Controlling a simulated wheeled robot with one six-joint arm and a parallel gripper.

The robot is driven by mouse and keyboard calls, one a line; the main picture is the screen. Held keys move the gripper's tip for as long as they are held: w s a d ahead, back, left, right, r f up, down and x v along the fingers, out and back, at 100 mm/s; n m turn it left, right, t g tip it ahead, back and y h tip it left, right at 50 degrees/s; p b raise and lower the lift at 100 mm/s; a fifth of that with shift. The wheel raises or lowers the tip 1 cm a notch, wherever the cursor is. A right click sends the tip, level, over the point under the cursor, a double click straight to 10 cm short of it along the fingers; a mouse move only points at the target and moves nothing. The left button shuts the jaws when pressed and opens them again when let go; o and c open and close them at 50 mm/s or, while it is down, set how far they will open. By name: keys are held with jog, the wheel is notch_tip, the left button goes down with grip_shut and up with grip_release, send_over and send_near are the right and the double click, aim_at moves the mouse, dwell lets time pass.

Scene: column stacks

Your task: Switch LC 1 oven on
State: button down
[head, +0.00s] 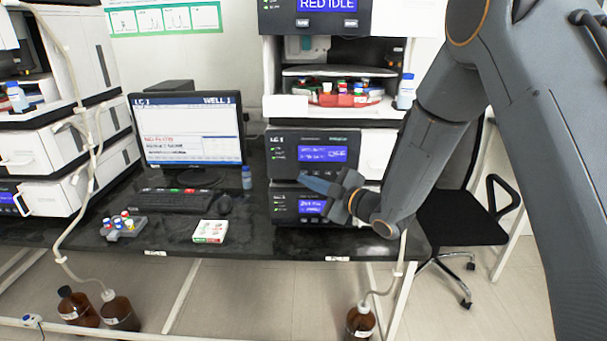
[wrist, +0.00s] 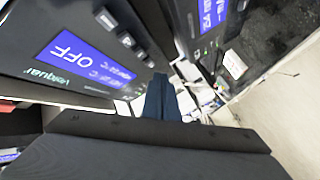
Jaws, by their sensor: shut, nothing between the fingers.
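The LC 1 oven (head: 283,153) is a dark-fronted module in the LC 1 stack, with a lit blue display that appears to read OFF. In the wrist view the oven front (wrist: 28,25) fills the upper left, its blue display (wrist: 75,52) reading OFF. A row of small buttons (wrist: 126,40) runs beside that display. My gripper (head: 305,180) is shut and empty, its blue fingers pointing left in front of the oven's lower edge. In the wrist view the closed fingertips (wrist: 160,78) are near the end of the button row. I cannot tell whether they touch the panel.
Another module with a blue display (head: 312,207) sits directly below the oven. A shelf with colored vials (head: 345,97) is above it. A monitor (head: 188,130), a keyboard (head: 160,200) and a small blue-capped bottle (head: 247,178) are to the left. A chair (head: 460,215) stands right.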

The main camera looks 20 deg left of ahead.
jog(key=shift+w+a+b, duration=0.1)
jog(key=shift+w+b, duration=0.2)
jog(key=shift+w, duration=0.15)
jog(key=shift+w+a, duration=0.1)
jog(key=shift+w, duration=0.3)
dwell(0.8)
jog(key=shift+s, duration=0.15)
jog(key=shift+s+d, duration=0.2)
jog(key=shift+s, duration=0.5)
jog(key=shift+s+d+p, duration=0.15)
jog(key=shift+s+d, duration=0.05)
jog(key=shift+s, duration=0.6)
jog(key=shift+s+d+p, duration=0.1)
jog(key=shift+s+d, duration=0.1)
jog(key=shift+s, duration=0.6)
jog(key=shift+s+d+p, duration=0.15)
jog(key=shift+s+d, duration=0.05)
jog(key=shift+s, duration=0.6)
